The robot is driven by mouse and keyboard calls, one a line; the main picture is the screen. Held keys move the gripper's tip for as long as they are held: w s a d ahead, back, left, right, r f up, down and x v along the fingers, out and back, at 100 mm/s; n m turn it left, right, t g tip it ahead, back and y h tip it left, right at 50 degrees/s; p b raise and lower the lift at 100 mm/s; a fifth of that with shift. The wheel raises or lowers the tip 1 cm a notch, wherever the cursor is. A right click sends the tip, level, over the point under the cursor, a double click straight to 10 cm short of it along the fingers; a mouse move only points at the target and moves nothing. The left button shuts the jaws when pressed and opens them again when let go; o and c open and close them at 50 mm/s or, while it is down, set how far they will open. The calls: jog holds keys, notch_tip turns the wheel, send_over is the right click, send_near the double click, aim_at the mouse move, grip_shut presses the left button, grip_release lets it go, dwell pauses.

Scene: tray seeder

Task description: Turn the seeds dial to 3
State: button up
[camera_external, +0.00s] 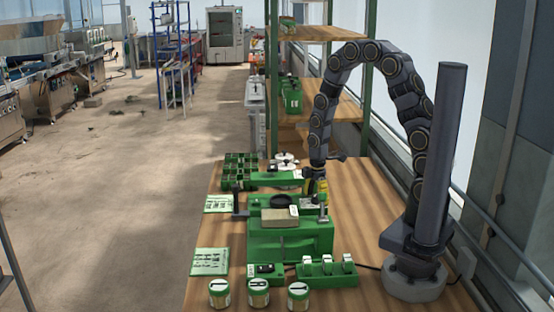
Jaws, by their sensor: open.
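The green tray seeder (290,240) stands in the middle of the wooden bench. A tan block (279,217) lies on its top, with a dark round part (280,199) behind it. I cannot tell which part is the seeds dial, and no dial numbers are readable at this size. My gripper (317,188) points down at the back right of the seeder, close to a green arm-like part (277,179). It is open. Its fingertips are small and partly hidden among yellow and green parts, so I cannot tell whether they touch anything.
Three labelled jars (258,293) stand at the front edge. A green box with white switches (327,270) and a small green control box (265,271) sit behind them. A seedling tray (239,170) stands back left. Printed cards (210,262) lie left. A shelf (322,105) rises behind; bench right is mostly clear.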

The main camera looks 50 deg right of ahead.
grip_shut()
jog(key=shift+m, duration=0.3)
jog(key=m, duration=0.5)
jog(key=shift+m, duration=0.3)
jog(key=m, duration=1.1)
jog(key=shift+s+m, duration=0.1)
jog(key=shift+m, duration=0.3)
jog(key=m, duration=0.5)
jog(key=shift+a, duration=0.1)
jog(key=shift+m, duration=0.4)
